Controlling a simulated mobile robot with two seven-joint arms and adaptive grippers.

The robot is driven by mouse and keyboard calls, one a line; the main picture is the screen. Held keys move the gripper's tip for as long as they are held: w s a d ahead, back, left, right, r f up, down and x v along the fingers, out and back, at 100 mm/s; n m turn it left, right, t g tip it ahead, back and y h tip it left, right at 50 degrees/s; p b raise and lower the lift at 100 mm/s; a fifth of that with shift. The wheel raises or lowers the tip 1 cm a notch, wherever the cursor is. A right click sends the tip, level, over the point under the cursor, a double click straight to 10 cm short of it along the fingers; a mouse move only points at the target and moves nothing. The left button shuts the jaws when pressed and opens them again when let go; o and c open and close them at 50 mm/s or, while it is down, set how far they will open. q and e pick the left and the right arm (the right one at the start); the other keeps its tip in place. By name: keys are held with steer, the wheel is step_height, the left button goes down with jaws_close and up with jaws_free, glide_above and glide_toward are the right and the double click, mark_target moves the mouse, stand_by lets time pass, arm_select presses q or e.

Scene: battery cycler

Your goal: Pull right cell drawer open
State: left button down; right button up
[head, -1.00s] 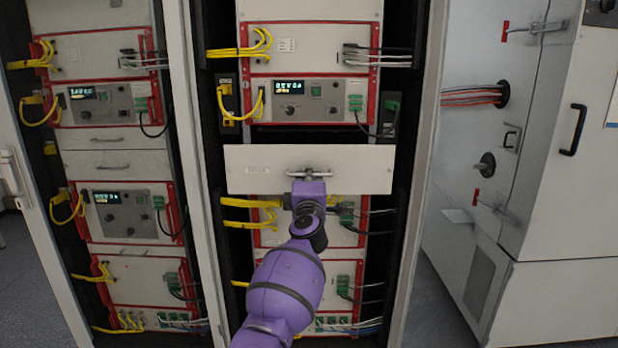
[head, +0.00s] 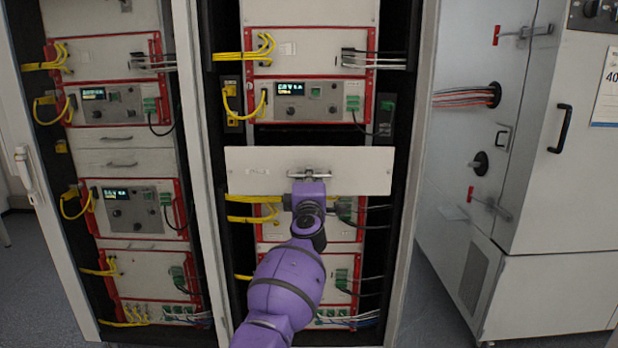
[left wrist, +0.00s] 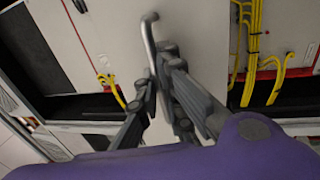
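The right cell drawer shows in the head view as a wide white front panel (head: 250,172) in the middle rack. It stands out in front of the rack, with a dark gap above it. Its metal bar handle (head: 327,174) is at the middle of the panel. My left gripper (head: 308,178) is at this handle, its arm reaching up from below. In the left wrist view the bent handle (left wrist: 150,32) runs down between the dark fingers (left wrist: 158,75), which are closed around it. My right gripper is in neither view.
The middle rack holds red-framed units (head: 310,108) with yellow and black cables above and below the drawer. A left rack (head: 110,160) has a similar closed drawer (head: 122,164). A white chamber (head: 560,200) with handles stands at right. Rack posts flank the drawer.

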arm_select(q)
steer(key=c, duration=1.9)
jaws_free()
steer(key=s+f, duration=0.2)
steer(key=s, duration=1)
steer(key=shift+w+f, duration=0.1)
